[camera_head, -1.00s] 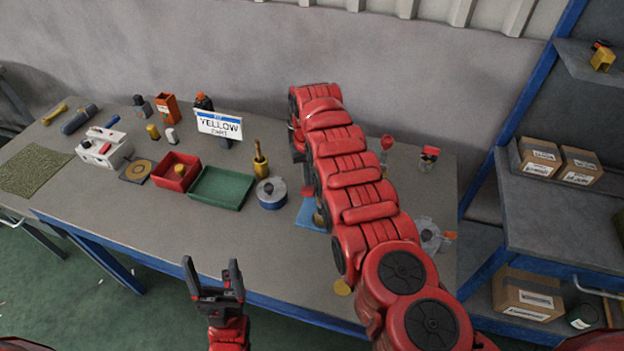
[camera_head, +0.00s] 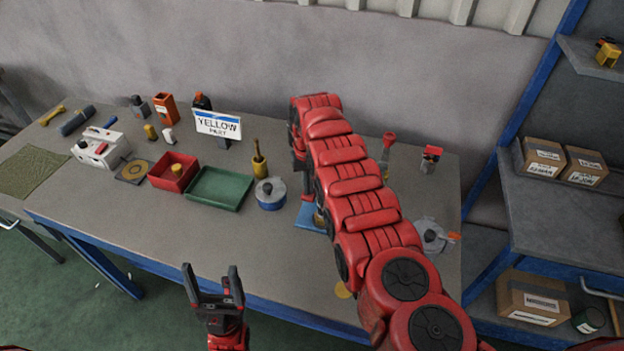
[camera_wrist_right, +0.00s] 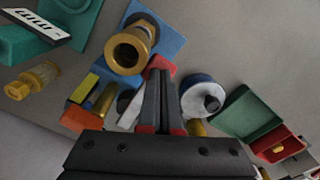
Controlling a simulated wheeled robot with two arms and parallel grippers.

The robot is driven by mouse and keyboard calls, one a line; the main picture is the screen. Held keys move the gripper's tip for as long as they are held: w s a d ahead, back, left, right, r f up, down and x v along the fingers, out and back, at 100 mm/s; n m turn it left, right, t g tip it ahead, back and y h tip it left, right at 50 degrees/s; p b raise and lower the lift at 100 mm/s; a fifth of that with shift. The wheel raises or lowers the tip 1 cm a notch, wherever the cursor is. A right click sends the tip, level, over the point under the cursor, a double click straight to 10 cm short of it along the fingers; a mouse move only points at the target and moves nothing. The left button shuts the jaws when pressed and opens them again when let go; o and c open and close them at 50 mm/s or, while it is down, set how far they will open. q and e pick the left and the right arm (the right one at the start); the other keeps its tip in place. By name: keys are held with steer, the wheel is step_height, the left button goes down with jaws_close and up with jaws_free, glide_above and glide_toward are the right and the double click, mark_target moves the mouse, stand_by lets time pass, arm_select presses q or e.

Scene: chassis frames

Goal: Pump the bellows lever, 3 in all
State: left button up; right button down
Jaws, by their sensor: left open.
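A blue base plate (camera_head: 309,216) stands on the bench, largely hidden behind my right arm in the head view. In the right wrist view the blue plate (camera_wrist_right: 170,42) carries a brass, ring-topped cylinder (camera_wrist_right: 128,53). A red piece (camera_wrist_right: 160,65), possibly the lever's end, is right at the tips of my right gripper (camera_wrist_right: 161,74). The right gripper's fingers are together; I see nothing clearly between them. Whether they touch the red piece I cannot tell. My left gripper (camera_head: 213,277) is open and empty, in front of the bench's front edge.
On the bench (camera_head: 120,210) stand a blue-and-silver round pot (camera_head: 271,197), a brass item with a handle (camera_head: 259,162), a green tray (camera_head: 220,204), a red bin (camera_head: 163,184) and a "YELLOW PART" sign (camera_head: 217,124). A shelf with boxes (camera_head: 543,156) is at right. The bench's front middle is clear.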

step_height(320, 180, up, 3)
steer(key=p, duration=0.3)
steer(key=shift+r, duration=0.2)
step_height(320, 180, up, 4)
steer(key=shift+f+p, duration=0.2)
steer(key=shift+p, duration=0.6)
steer(key=shift+r, duration=0.1)
steer(key=shift+f+n+b, duration=0.4)
steer(key=shift+f+n, duration=0.45)
steer(key=shift+n, duration=0.65)
steer(key=shift+f+n+b, duration=0.4)
steer(key=shift+f+n, duration=0.4)
steer(key=shift+n, duration=0.7)
steer(key=shift+f, duration=0.1)
